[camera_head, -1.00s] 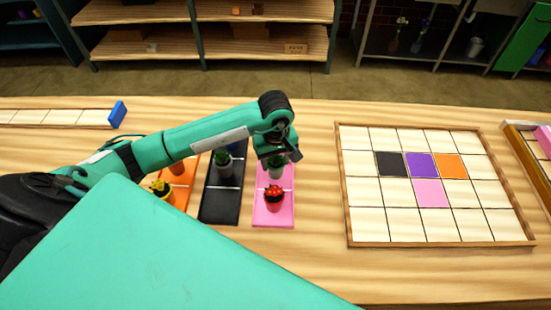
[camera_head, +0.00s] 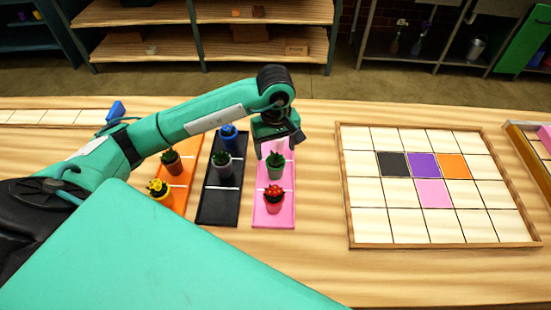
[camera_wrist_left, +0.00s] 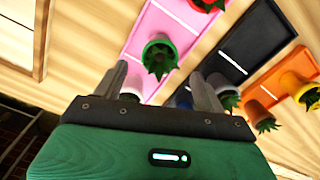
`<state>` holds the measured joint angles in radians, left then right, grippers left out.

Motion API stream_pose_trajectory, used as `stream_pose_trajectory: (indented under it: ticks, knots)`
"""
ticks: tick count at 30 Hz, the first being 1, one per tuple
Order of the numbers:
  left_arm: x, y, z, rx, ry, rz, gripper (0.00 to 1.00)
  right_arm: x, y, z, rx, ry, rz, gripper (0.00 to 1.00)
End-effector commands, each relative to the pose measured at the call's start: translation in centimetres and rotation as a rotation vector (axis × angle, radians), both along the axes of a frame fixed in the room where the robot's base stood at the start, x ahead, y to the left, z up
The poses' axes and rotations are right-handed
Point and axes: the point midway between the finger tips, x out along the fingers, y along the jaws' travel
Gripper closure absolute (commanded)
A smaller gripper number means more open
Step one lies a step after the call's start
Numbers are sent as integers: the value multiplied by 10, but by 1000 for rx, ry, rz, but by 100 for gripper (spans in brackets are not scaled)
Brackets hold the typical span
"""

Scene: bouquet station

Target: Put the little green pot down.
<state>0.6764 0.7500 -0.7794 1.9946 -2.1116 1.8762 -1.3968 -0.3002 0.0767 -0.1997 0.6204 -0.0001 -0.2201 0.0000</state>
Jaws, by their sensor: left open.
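The little green pot (camera_head: 275,171) with a dark plant stands upright in the middle cell of the pink tray (camera_head: 260,219), behind a red pot (camera_head: 273,204). In the left wrist view the green pot (camera_wrist_left: 159,46) stands on the pink tray (camera_wrist_left: 150,22), beyond the fingertips and clear of them. My left gripper (camera_head: 279,146) is open above the tray's back end, behind the green pot. In the left wrist view its two fingers (camera_wrist_left: 157,76) are spread with nothing held between them. A pale pot (camera_wrist_left: 131,88) shows low between them, partly hidden. My right gripper is not in view.
The black tray (camera_head: 217,219) with a blue pot (camera_head: 228,140) and a grey pot (camera_head: 223,170) lies left of the pink one. Farther left is the orange tray (camera_head: 190,170) with two pots. A framed grid board (camera_head: 400,225) lies right, with bare table between.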

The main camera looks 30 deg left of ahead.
Motion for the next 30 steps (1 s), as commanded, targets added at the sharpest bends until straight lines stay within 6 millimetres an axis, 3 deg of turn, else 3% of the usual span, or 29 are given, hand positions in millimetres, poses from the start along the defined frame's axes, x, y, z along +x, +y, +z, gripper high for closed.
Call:
stream_pose_trajectory:
  ticks: [6,12,30]
  knots:
    - [1,0,36,0,-5,-1,28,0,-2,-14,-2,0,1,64]
    - [0,0,57,-1,-2,-1,28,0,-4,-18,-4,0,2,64]
    - [0,0,63,0,0,0,28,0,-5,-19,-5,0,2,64]
